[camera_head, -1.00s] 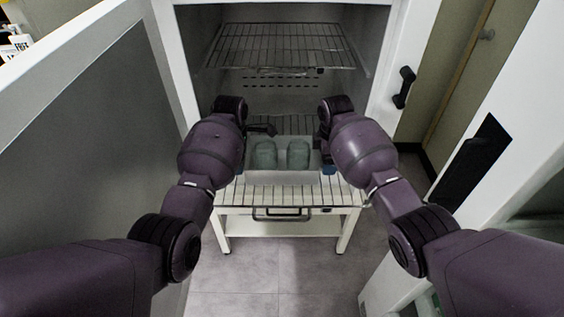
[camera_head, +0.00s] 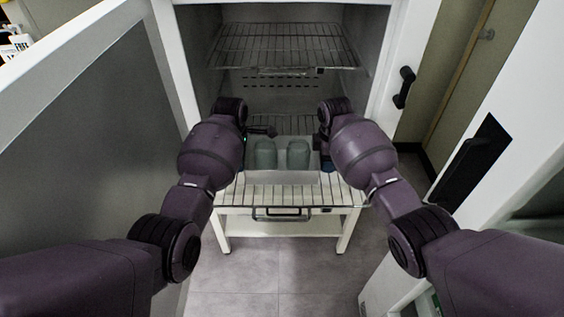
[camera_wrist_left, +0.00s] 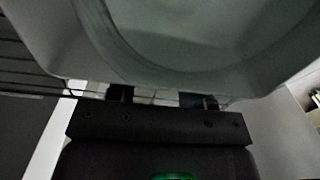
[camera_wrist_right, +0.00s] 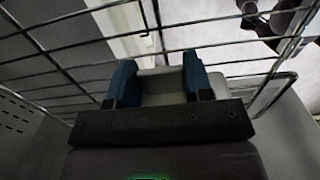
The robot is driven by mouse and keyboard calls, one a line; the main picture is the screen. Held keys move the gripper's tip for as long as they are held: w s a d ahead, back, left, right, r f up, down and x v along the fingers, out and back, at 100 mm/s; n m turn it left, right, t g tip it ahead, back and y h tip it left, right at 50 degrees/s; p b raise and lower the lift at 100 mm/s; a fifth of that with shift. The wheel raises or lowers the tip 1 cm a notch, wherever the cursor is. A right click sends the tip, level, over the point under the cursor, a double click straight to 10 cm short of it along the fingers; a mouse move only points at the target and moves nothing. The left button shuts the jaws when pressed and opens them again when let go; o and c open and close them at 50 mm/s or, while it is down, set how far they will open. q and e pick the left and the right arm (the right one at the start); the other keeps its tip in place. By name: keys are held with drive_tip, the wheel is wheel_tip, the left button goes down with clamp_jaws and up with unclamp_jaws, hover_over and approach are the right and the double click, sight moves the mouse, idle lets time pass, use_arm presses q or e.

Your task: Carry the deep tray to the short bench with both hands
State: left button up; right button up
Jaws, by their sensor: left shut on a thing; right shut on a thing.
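The deep tray (camera_head: 283,178), pale and semi-clear, is between my two hands in front of the open freeze dryer. Two grey-green jars (camera_head: 265,154) (camera_head: 298,154) stand upright in it. My right gripper (camera_wrist_right: 158,82) has blue fingers and is shut on the tray's right side; a blue finger also shows in the head view (camera_head: 327,165). My left gripper (camera_wrist_left: 158,96) is shut on the tray's left side, and its fingertips are largely hidden. A low white stand (camera_head: 343,226) is under the wire shelf; I cannot tell whether it is the short bench.
The extended wire shelf (camera_head: 342,196) is just under the tray. Another wire shelf (camera_head: 280,45) is above, inside the chamber. The open door (camera_head: 75,150) walls off the left side, and a white panel (camera_head: 515,110) stands at right. Grey floor (camera_head: 280,275) is clear in front.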

use_arm(q)
drive_tip(key=shift+r, duration=0.1)
use_arm(e)
drive_tip(key=shift+r, duration=0.15)
